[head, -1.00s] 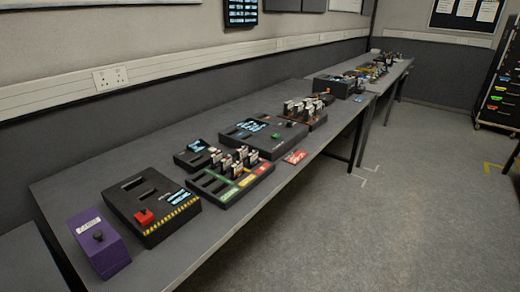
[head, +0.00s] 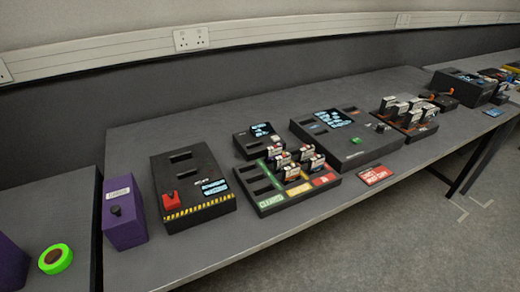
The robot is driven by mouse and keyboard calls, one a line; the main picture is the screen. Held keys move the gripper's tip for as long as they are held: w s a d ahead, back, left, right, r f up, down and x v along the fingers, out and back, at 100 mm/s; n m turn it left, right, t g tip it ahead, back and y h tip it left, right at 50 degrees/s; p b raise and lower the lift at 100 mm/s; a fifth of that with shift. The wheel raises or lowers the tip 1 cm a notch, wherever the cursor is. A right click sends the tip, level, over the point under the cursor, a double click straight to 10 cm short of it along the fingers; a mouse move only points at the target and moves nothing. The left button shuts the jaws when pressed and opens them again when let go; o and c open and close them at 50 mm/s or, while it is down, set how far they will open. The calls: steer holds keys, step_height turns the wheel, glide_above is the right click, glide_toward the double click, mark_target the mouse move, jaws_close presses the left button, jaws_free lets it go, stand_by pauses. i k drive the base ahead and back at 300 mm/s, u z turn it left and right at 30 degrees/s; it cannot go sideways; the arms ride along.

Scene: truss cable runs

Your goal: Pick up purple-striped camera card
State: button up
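Several small cards (head: 305,153) with white tops stand upright in the slots of a black tray (head: 268,201). The tray's front edge has green, yellow and red labels; the green one reads "CLEARED". More cards (head: 403,108) stand in a second black rack (head: 424,131) to the right. The cards are too small for me to tell which has a purple stripe. My gripper is not in view.
On the grey table (head: 230,255) stand a purple box (head: 122,220), a black two-slot box with a red switch (head: 195,190), a small screen unit (head: 258,138) and a larger console (head: 345,150). A red sign (head: 375,175) lies near the front edge. A green roll (head: 56,259) sits left.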

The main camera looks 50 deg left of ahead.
mark_target(273, 152)
steer(key=u, duration=0.9)
steer(key=i, duration=0.95)
steer(key=u, duration=0.95)
